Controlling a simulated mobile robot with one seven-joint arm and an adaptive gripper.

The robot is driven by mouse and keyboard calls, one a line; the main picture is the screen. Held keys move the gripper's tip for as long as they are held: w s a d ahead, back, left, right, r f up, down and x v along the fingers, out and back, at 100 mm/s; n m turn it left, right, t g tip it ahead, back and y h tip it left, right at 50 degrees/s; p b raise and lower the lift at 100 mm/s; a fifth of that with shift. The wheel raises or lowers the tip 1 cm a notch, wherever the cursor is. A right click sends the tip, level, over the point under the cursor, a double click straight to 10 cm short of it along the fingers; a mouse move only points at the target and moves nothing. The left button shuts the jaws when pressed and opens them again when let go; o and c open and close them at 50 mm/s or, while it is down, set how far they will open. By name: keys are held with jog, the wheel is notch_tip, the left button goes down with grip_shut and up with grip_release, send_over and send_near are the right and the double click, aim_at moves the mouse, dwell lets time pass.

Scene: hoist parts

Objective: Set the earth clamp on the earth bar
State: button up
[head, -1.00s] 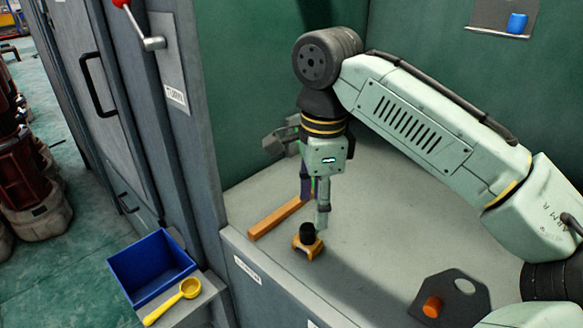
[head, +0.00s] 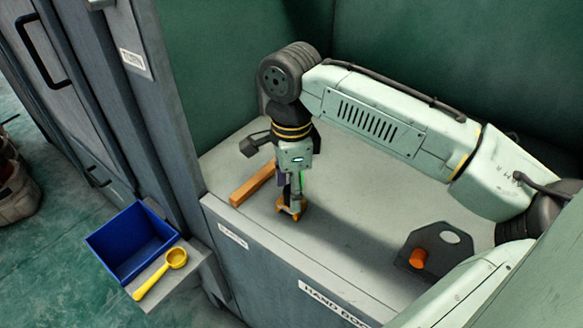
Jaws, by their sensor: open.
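The earth clamp (head: 293,214) is a small yellow-orange piece standing on the grey bench top, near its front edge. My gripper (head: 291,203) points down over it, with its fingers low around its upper part. The jaws are open; whether they touch the clamp I cannot tell. The clamp's black knob is mostly hidden by the fingers. An orange bar (head: 252,184), apparently the earth bar, lies on the bench just left of and behind the clamp. The clamp is apart from the bar.
A dark plate (head: 410,248) with an orange peg (head: 418,258) lies on the bench to the right. A blue bin (head: 132,243) and a yellow scoop (head: 160,273) sit on a side shelf at the lower left. Green walls close the back; bench between clamp and plate is clear.

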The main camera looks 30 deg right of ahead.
jog(key=shift+f, duration=0.6)
jog(key=shift+c, duration=0.6)
grip_shut()
notch_tip(320, 180, up, 5)
jog(key=p, duration=0.4)
jog(key=shift+p, duration=0.3)
